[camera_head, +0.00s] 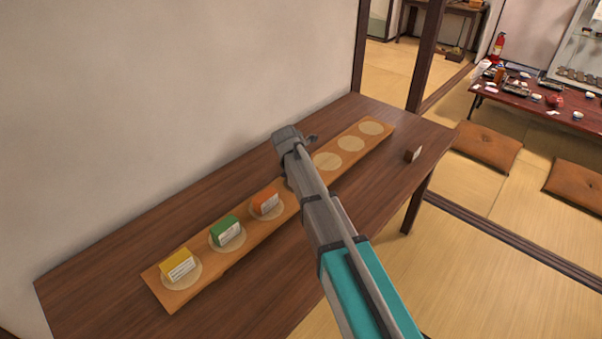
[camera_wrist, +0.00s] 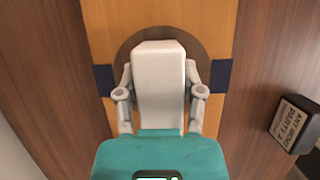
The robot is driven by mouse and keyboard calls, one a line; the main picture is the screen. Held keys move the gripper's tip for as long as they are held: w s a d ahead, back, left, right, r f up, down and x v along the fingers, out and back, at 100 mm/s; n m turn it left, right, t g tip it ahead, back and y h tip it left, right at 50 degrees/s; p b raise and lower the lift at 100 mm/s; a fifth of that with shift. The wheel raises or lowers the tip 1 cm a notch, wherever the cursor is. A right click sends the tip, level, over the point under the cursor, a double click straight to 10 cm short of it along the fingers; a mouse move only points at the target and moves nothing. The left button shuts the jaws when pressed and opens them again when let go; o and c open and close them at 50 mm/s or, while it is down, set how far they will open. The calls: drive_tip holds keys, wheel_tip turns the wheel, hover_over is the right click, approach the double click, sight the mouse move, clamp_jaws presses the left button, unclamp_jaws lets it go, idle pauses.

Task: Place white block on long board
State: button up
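The long board (camera_head: 218,272) lies lengthwise on the dark wooden table, with pale round mats along it. Yellow (camera_head: 178,265), green (camera_head: 227,231) and orange (camera_head: 265,202) blocks stand on mats at its near end. In the wrist view the white block (camera_wrist: 158,70) is upright over a dark round spot on the board (camera_wrist: 185,12). The block's base is mostly hidden, so contact with the board is hard to confirm. My arm hides the block in the head view.
Empty round mats (camera_head: 350,144) line the board's far end. A small dark sign (camera_head: 412,155) stands on the table (camera_head: 100,262), right of the board; a lettered sign (camera_wrist: 293,124) shows right in the wrist view. A wall borders the table's left.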

drive_tip(key=o, duration=0.4)
drive_tip(key=shift+r, duration=0.2)
drive_tip(key=p+v, duration=0.6)
drive_tip(key=shift+s+r+p, duration=0.1)
drive_tip(key=shift+r+p, duration=0.2)
drive_tip(key=shift+r, duration=0.05)
drive_tip(key=shift+p+v, duration=2.4)
drive_tip(key=shift+v, duration=0.25)
drive_tip(key=shift+a, duration=0.1)
